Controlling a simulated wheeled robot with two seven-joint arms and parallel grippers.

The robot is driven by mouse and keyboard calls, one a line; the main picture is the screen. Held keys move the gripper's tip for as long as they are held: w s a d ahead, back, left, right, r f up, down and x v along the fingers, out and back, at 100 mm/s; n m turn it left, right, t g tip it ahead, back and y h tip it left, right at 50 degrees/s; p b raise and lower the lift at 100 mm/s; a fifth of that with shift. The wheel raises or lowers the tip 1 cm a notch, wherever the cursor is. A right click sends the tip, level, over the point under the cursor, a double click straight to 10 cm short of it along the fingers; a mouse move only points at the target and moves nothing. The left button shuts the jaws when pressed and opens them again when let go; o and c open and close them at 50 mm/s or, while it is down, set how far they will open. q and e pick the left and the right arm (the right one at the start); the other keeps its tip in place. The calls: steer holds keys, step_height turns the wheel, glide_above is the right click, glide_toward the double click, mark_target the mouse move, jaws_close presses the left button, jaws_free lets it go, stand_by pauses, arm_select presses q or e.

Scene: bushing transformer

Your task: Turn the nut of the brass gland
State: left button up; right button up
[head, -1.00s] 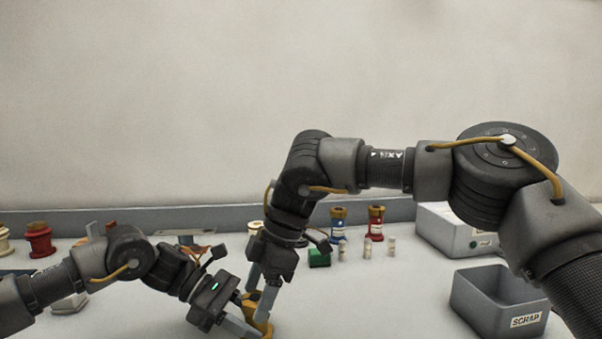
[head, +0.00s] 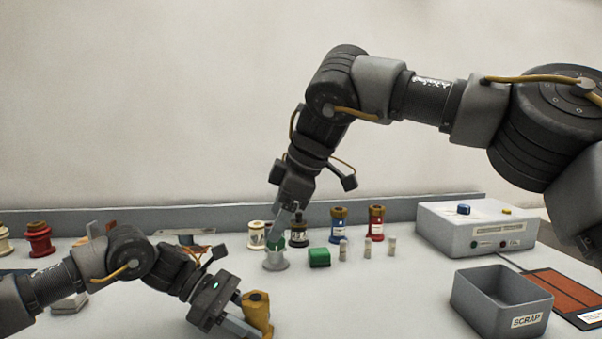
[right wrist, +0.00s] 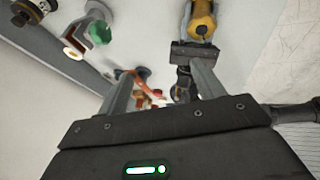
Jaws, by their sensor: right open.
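The brass gland (head: 257,310) stands upright at the lower middle of the head view, its nut (head: 256,296) at the top. It also shows at the top of the right wrist view (right wrist: 203,20). My left gripper (head: 246,318) is shut on the gland's body, from its left side. My right gripper (head: 287,225) is open and empty, raised above and apart from the gland. In the right wrist view its two fingers (right wrist: 162,88) are spread with nothing between them.
A green-topped grey piece (head: 275,262) and a green block (head: 319,257) stand behind the gland. Blue (head: 338,226) and red (head: 375,226) bushings stand farther back. The scrap bin (head: 500,300) and a grey box (head: 478,228) are at right. The table between gland and bin is clear.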

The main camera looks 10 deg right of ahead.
arm_select(q)
steer(key=shift+f, duration=0.15)
arm_select(e)
steer(key=w+d+r+m+t+y, duration=0.2)
steer(key=w+r+t, duration=0.1)
steer(key=r, duration=0.4)
steer(key=w+d+r+m+t+y, duration=0.2)
steer(key=w+d+r+t, duration=0.1)
steer(key=r, duration=0.3)
steer(key=shift+w+r+t, duration=0.4)
steer(key=shift+w+t, duration=0.1)
steer(key=shift+t, duration=0.1)
arm_select(q)
steer(key=o, duration=0.8)
arm_select(e)
steer(key=shift+f, duration=0.1)
arm_select(q)
steer(key=shift+a, duration=0.1)
steer(key=v, duration=1.2)
arm_select(e)
steer(key=shift+d, duration=0.1)
